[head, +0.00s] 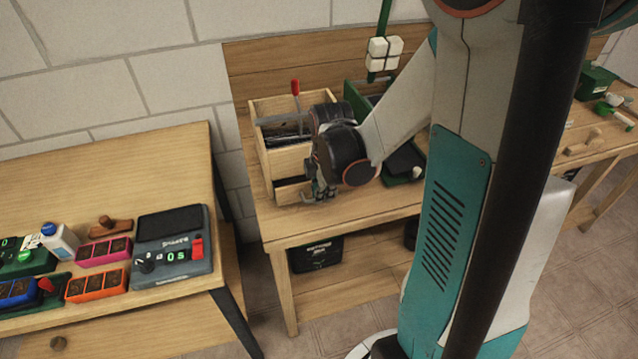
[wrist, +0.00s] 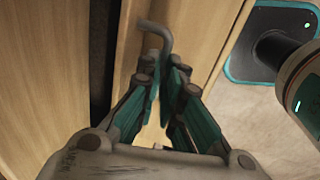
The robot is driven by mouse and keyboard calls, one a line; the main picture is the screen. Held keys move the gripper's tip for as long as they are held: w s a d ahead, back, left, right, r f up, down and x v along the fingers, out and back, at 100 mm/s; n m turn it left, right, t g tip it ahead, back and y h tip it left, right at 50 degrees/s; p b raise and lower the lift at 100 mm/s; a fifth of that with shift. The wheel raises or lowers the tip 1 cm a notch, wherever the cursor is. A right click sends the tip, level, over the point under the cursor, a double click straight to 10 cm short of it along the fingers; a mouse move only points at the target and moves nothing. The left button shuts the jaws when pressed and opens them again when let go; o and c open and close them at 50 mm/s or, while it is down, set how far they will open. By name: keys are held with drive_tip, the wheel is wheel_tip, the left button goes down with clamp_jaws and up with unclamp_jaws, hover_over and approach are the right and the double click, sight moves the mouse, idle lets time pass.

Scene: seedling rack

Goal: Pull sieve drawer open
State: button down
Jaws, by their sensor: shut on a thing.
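The sieve is a pale wooden box (head: 283,158) on the middle bench in the head view. Its low drawer (head: 288,193) has a wooden front, with a dark gap above it. My gripper (head: 319,194) is at the drawer's front right. In the wrist view my gripper (wrist: 160,95) has its teal fingers closed around a grey bent metal handle (wrist: 157,32), whose end sticks out beyond them. Pale wood panels (wrist: 60,60) and a dark strip lie behind it. The fingers hide the handle's lower part.
A red-handled lever (head: 295,88) rises from the box. A green crate (head: 357,100) stands right behind my wrist. A dark tray (head: 404,160) lies to the right. The left table (head: 180,155) holds a scale (head: 172,248) and coloured seedling trays. A dark crate (head: 316,254) sits on the lower shelf.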

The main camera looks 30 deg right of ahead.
drive_tip(key=s+a, duration=0.2)
drive_tip(key=s, duration=0.7)
drive_tip(key=shift+s+a, duration=0.2)
drive_tip(key=shift+a, duration=0.15)
drive_tip(key=c, duration=1.7)
unclamp_jaws()
drive_tip(key=shift+w, duration=0.15)
